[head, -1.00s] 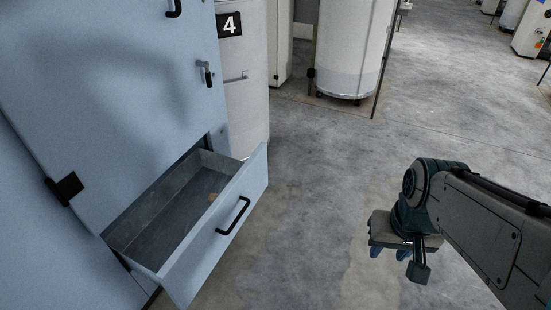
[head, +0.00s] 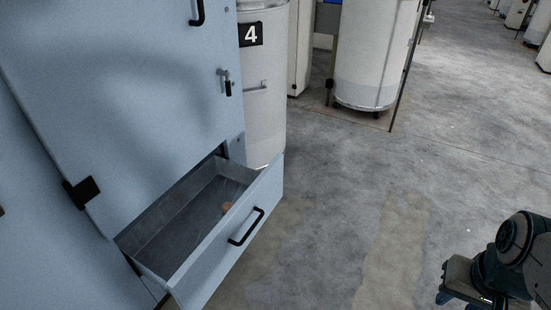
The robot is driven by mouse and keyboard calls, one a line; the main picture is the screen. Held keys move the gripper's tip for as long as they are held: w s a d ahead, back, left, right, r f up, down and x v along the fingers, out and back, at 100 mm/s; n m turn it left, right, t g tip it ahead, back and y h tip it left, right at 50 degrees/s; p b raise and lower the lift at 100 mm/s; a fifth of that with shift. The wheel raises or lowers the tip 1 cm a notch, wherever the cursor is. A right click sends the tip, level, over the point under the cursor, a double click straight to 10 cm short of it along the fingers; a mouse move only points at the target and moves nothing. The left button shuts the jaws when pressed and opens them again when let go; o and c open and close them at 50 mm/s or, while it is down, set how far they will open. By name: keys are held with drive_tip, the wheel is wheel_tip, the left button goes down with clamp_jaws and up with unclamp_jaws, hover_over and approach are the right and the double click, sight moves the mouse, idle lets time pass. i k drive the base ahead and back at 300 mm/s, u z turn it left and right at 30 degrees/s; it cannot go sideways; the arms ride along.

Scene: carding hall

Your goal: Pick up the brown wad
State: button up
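A small brown wad (head: 227,207) lies inside the open drawer (head: 183,194), near its front panel towards the far right corner. Part of it is hidden behind the drawer's front panel. My gripper (head: 462,300) is at the lower right of the head view, well to the right of the drawer and apart from it. Its fingers point down and are partly cut off by the picture's bottom edge, so I cannot tell if they are open or shut.
The drawer juts out of a tall blue cabinet (head: 120,110) and has a black handle (head: 246,227). A white can marked 4 (head: 264,100) stands just behind it. Another white can (head: 371,55) stands farther back. Grey floor (head: 340,215) between drawer and arm is clear.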

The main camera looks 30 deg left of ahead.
sight(226, 207)
drive_tip(key=u, duration=0.3)
drive_tip(key=i, duration=1.5)
drive_tip(key=u, duration=1.75)
drive_tip(key=i, duration=0.85)
drive_tip(key=u, duration=0.95)
